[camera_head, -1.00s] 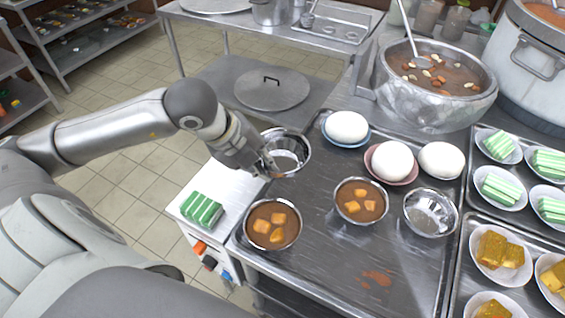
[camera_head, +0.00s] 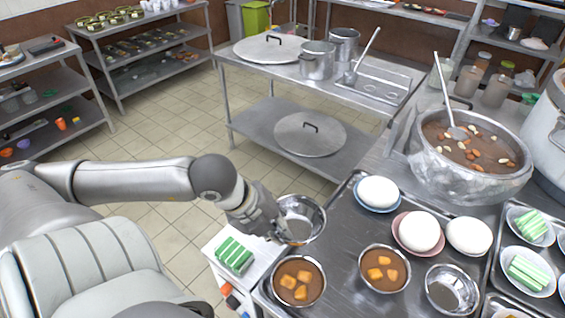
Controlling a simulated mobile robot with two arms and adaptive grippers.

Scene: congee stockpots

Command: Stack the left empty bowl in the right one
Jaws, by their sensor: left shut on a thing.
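My left gripper (camera_head: 277,228) is shut on the left empty bowl (camera_head: 304,213), a shiny metal bowl, at its left rim. The bowl is tilted with its opening partly toward the camera, near the left edge of the metal tray. The fingertips are partly hidden against the rim. The right empty bowl (camera_head: 452,291), also shiny metal, sits on the tray (camera_head: 343,236) at the lower right, apart from the held bowl. Its inside shows no food. My right gripper is not in view.
Two bowls of brown soup with orange cubes, one left (camera_head: 298,282) and one right (camera_head: 384,268), stand between the empty bowls. White buns (camera_head: 418,231) on small plates lie behind them. A large stockpot (camera_head: 470,150) with a ladle stands at the back right. Green-striped cakes (camera_head: 234,254) lie at left.

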